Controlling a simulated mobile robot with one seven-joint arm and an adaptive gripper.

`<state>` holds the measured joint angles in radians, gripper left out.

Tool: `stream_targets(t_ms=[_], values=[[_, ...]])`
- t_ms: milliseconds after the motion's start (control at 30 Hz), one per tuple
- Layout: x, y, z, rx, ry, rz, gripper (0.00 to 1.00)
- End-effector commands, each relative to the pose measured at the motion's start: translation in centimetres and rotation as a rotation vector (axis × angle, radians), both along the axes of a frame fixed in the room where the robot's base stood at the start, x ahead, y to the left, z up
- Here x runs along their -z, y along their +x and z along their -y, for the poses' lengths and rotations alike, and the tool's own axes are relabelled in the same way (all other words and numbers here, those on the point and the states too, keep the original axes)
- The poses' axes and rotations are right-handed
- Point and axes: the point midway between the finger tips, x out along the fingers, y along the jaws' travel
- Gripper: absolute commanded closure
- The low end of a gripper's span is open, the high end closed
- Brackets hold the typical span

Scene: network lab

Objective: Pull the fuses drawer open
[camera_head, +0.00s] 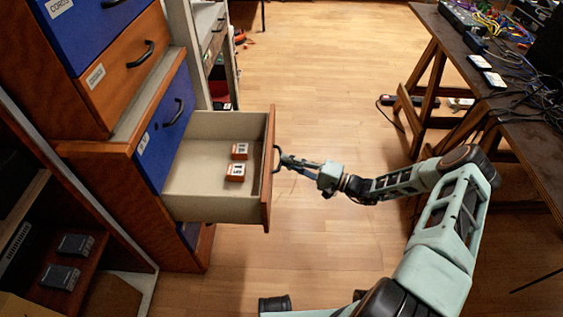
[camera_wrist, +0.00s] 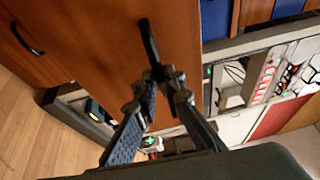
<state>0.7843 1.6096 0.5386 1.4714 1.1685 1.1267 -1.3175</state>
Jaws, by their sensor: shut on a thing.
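A drawer with a wooden front (camera_head: 267,180) stands well out of the cabinet, its pale inside showing. Two small orange boxes with white labels, one nearer (camera_head: 235,172) and one farther (camera_head: 239,151), lie in it. Its label is not visible, so I cannot read whether it says fuses. My gripper (camera_head: 285,160) is at the outer face of this drawer, shut on its dark handle (camera_head: 276,158). In the wrist view the fingers (camera_wrist: 160,76) close around the black handle (camera_wrist: 149,42) on the wooden front (camera_wrist: 110,45).
Closed blue and wooden drawers, including one wooden drawer (camera_head: 125,75), are above the open one. An open shelf (camera_head: 75,275) with dark boxes is at the lower left. A dark table (camera_head: 470,75) with cables stands at the right. The wooden floor (camera_head: 330,80) between is mostly clear.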

Motion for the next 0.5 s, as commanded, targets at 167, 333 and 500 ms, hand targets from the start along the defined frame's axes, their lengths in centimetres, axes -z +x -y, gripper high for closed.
stream_targets(t_ms=[167,333,500], values=[[0.10,-0.08,0.08,-0.002,-0.003,-0.001,1.00],[0.10,-0.08,0.06,-0.002,-0.002,0.000,1.00],[0.07,-0.04,0.04,-0.001,-0.002,0.000,0.73]])
